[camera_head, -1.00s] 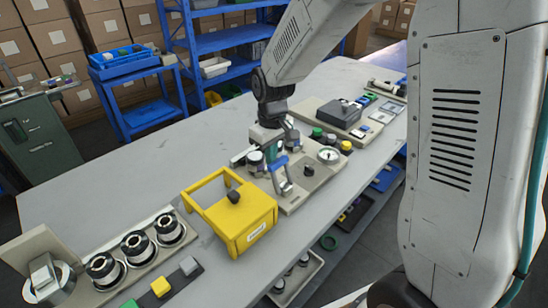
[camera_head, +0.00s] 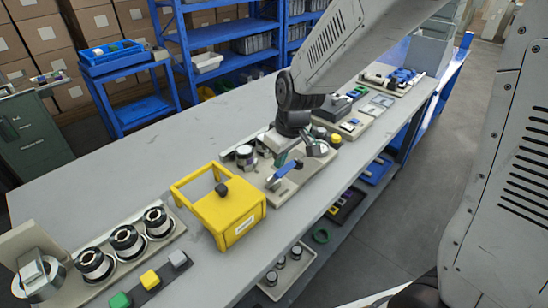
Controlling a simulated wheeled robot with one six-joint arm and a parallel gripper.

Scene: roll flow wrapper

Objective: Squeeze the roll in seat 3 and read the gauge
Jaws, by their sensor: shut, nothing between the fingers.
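Three black-and-silver rolls stand in a row of seats at lower left: a near one (camera_head: 95,263), a middle one (camera_head: 127,241) and a far one (camera_head: 158,222). I cannot read seat numbers. A beige fixture (camera_head: 265,183) with a blue-handled lever (camera_head: 286,170) lies mid-bench, with another small dark-topped roll (camera_head: 245,155) on it. My gripper (camera_head: 292,150) hangs low over the fixture's far part, shut and empty. Its fingertips are hard to make out against the fixture. The gauge dial cannot be read; my wrist largely covers that area.
A yellow box frame (camera_head: 232,214) with a black knob stands between the seats and the fixture. Green, yellow and grey blocks (camera_head: 149,280) line the front edge. A lower shelf holds a tray (camera_head: 285,275). The bench's left and back surface (camera_head: 110,175) is clear.

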